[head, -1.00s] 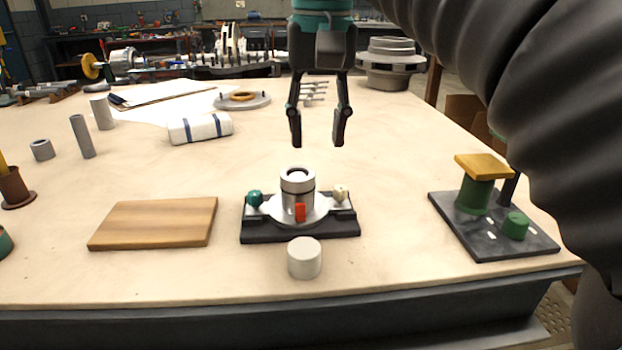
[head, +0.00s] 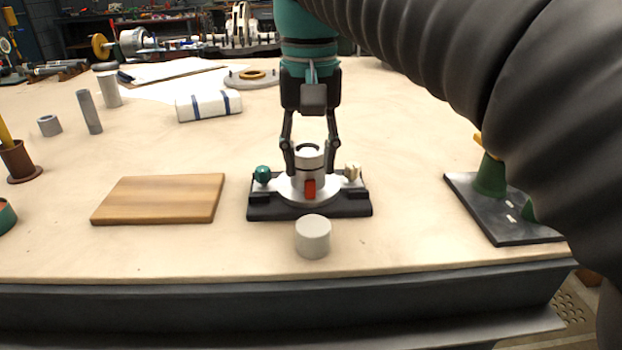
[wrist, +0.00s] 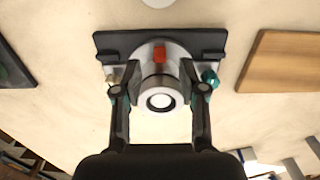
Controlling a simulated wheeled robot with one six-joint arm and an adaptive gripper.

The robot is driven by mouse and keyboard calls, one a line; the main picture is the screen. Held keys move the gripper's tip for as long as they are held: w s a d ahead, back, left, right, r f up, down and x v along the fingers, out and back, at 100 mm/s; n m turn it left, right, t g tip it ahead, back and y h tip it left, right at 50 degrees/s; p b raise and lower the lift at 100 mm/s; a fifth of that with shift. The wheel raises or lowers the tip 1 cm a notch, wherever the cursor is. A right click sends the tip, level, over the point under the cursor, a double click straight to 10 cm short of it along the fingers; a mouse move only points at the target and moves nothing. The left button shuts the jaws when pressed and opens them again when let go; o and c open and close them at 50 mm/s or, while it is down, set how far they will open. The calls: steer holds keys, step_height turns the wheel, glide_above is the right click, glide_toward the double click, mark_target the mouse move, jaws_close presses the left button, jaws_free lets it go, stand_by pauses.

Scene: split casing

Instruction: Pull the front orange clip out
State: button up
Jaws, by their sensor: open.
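The orange-red clip (head: 310,189) sits upright at the front of the silver casing (head: 309,162), low against its cylinder. It also shows in the wrist view (wrist: 159,54), on the far side of the casing's round top (wrist: 160,98). The casing's flange rests on a black base (head: 264,211) with a teal knob (head: 263,174) at left and a cream knob (head: 352,171) at right. My gripper (head: 311,160) is open, pointing down, with a finger on each side of the casing, behind the clip. Whether the fingers touch the casing I cannot tell.
A light grey cylinder (head: 313,237) stands just in front of the base. A wooden board (head: 160,199) lies to the left. A dark fixture with green parts (head: 505,210) is at right, partly hidden by my arm. Bare tabletop lies between these.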

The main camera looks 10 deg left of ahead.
mark_target(310, 180)
steer(key=shift+f, duration=1.55)
jaws_close()
